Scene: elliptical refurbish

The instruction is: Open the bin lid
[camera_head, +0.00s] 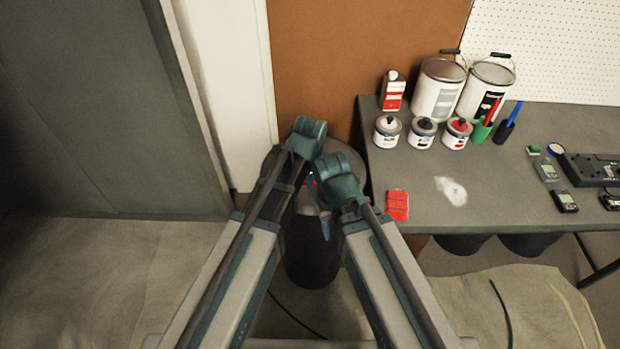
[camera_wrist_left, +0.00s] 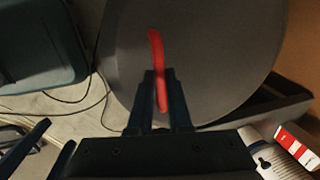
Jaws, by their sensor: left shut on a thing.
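The bin (camera_head: 311,262) is a dark cylinder on the floor, partly hidden behind my two arms. Its round grey lid (camera_wrist_left: 225,55) fills much of the left wrist view, and a red handle (camera_wrist_left: 155,42) stands out on it. My left gripper (camera_wrist_left: 160,74) is shut on the red handle, with one dark finger on each side. In the head view the left gripper (camera_head: 309,183) is mostly hidden by the arm joints. I cannot tell how far the lid is raised. My right gripper (camera_head: 325,228) is close beside it above the bin; its jaws are not clear.
A grey workbench (camera_head: 440,215) stands right of the bin, with paint cans (camera_head: 436,92), small jars, a red block (camera_head: 397,205) and tools. A brown panel (camera_head: 345,50) is behind. Crumpled sheeting (camera_head: 100,280) covers the floor at left.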

